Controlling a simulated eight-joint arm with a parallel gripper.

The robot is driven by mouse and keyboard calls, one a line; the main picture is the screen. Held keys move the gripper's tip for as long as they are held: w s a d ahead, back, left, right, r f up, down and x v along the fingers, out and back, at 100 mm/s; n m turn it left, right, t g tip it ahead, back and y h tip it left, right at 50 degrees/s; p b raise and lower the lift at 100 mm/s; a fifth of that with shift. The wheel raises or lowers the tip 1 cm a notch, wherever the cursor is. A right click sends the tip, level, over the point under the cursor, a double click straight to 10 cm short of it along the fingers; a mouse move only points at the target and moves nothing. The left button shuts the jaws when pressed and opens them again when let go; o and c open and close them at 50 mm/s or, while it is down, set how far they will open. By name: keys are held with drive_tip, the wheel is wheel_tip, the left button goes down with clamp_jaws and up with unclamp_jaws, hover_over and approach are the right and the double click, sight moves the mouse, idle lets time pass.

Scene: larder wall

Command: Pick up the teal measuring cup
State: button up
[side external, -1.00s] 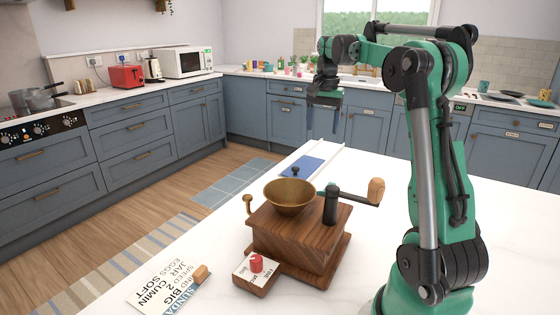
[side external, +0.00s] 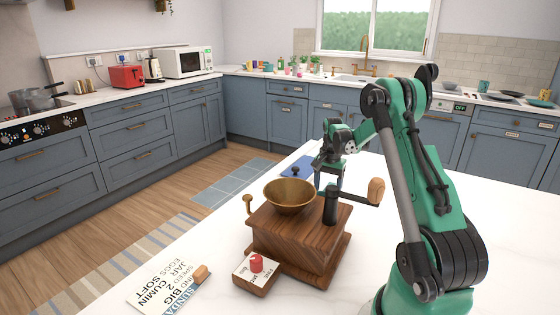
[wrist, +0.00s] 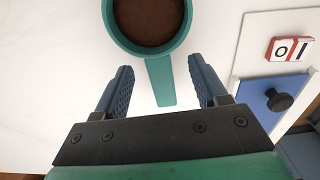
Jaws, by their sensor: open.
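The teal measuring cup (wrist: 109,18) is at the top of the wrist view, with brown ground contents (wrist: 150,18) inside it. Its flat handle (wrist: 161,82) points toward me. My gripper (wrist: 160,68) is open, with one blue ribbed finger on each side of the handle and a gap on both sides. In the side external view my gripper (side external: 328,182) is low over the white counter, behind the wooden grinder (side external: 300,235). The cup is hidden there.
A blue panel (wrist: 262,95) with a black knob lies to the right of the handle, beside a red and white number tile (wrist: 289,48). The grinder, with a brass bowl (side external: 290,197) and crank (side external: 350,194), stands in front. Counter to the right is clear.

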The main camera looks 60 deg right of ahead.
drive_tip(key=shift+f, duration=0.5)
clamp_jaws()
drive_tip(key=shift+r, duration=0.1)
wheel_tip(320, 180, up, 19)
drive_tip(key=s+a+r+m, duration=0.1)
drive_tip(key=s+a+m, duration=0.4)
drive_tip(key=s+m, duration=0.2)
drive_tip(key=shift+s+r+m, duration=0.2)
drive_tip(key=shift+r+m, duration=0.15)
drive_tip(key=shift+m, duration=0.65)
